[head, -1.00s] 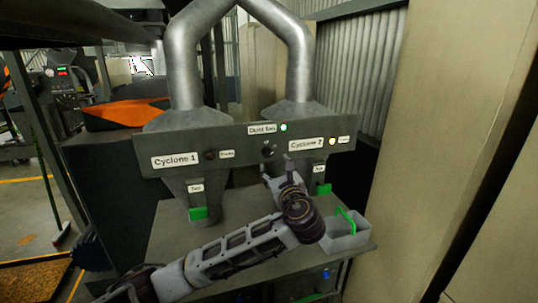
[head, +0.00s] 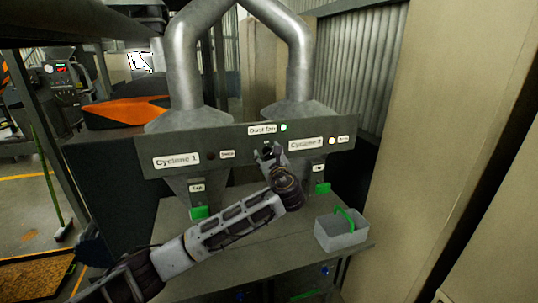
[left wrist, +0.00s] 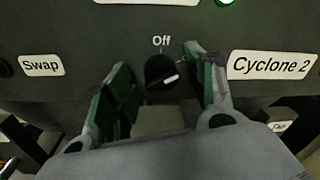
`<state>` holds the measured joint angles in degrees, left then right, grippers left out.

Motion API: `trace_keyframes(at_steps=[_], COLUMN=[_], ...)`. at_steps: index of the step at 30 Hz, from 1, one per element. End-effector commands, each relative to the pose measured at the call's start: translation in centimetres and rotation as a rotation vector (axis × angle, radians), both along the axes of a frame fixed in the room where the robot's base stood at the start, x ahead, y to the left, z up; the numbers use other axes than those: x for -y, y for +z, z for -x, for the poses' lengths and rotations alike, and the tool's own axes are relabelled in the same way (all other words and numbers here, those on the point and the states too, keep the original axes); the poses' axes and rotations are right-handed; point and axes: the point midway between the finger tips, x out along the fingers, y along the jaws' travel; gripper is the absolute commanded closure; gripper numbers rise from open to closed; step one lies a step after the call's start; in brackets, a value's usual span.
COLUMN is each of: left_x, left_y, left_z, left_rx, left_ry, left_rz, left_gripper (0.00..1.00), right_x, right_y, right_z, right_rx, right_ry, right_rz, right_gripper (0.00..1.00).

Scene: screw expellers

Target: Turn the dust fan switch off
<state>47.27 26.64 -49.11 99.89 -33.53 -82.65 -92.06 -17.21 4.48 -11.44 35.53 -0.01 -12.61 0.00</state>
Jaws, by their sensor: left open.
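The dust fan switch is a black round knob (left wrist: 160,71) on the dark panel, under the word "Off". Its white pointer mark is at the lower right, not at "Off". A green light (head: 283,127) is lit beside the "Dust Fan" label (head: 262,129). My left gripper (head: 268,153) is in front of the knob and mostly hides it in the head view. In the left wrist view its green-padded fingers (left wrist: 157,62) are open, one on each side of the knob. I cannot tell whether they touch it. My right gripper is not in view.
The Cyclone 1 label (head: 177,160) is left on the panel, the Cyclone 2 label (left wrist: 271,66) right. Two cyclones with green-handled taps hang below. A grey bin (head: 342,233) with a green handle stands on the bench, right of my arm. A beige wall (head: 430,130) is at right.

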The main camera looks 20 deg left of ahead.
Motion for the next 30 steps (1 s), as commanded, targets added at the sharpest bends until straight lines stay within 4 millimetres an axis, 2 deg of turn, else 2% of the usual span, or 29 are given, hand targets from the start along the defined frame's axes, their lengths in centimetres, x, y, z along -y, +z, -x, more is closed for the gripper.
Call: trace_keyframes(at_steps=[8, 19, 30], left_x=[-0.03, -0.02, 0.01], left_y=[-0.03, -0.05, -0.20], left_z=[-0.06, -0.03, -0.03], left_rx=[0.000, 0.000, 0.023], left_ry=[0.000, 0.000, 0.000], left_rz=[0.000, 0.000, 0.036], left_gripper=[0.44, 0.90, 0.90], right_x=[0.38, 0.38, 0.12], right_y=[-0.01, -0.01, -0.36], right_z=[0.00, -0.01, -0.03], right_rx=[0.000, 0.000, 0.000], right_ry=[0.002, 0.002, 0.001], right_rz=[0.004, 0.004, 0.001], right_gripper=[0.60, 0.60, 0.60])
